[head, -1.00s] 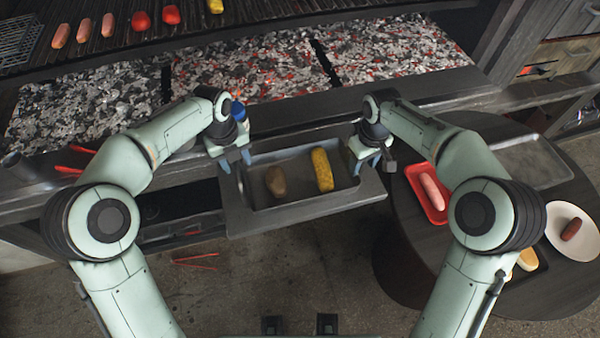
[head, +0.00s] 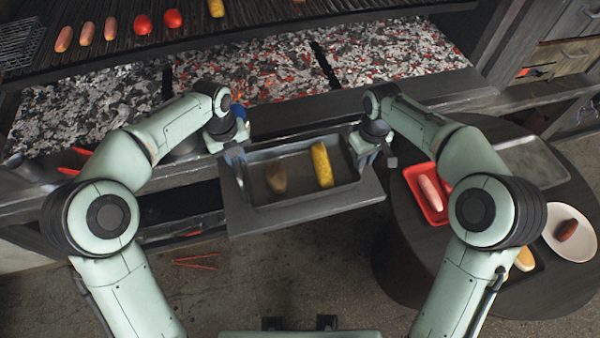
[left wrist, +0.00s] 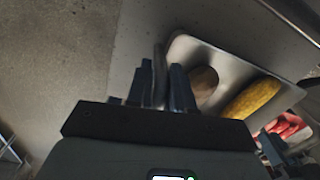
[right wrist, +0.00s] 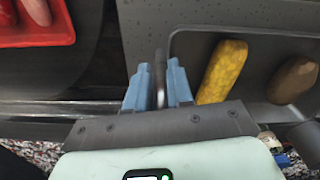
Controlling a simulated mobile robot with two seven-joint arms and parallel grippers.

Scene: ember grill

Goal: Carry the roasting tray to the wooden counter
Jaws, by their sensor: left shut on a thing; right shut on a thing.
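The roasting tray (head: 300,198) is dark grey metal and holds a brown potato (head: 276,178) and a yellow corn cob (head: 322,166). It looks level, over a flat grey ledge (head: 300,216) in front of the grill; I cannot tell how far above it. My left gripper (head: 236,156) is shut on the tray's left handle, which shows between the fingers in the left wrist view (left wrist: 158,75). My right gripper (head: 368,152) is shut on the right handle, which shows in the right wrist view (right wrist: 160,75).
A round dark wooden table (head: 400,255) stands at the right with a red tray (head: 421,205), a grey tray (head: 532,165) and a white plate (head: 588,222). Glowing coals (head: 260,80) lie behind my grippers. Red tongs (head: 195,262) lie low at left.

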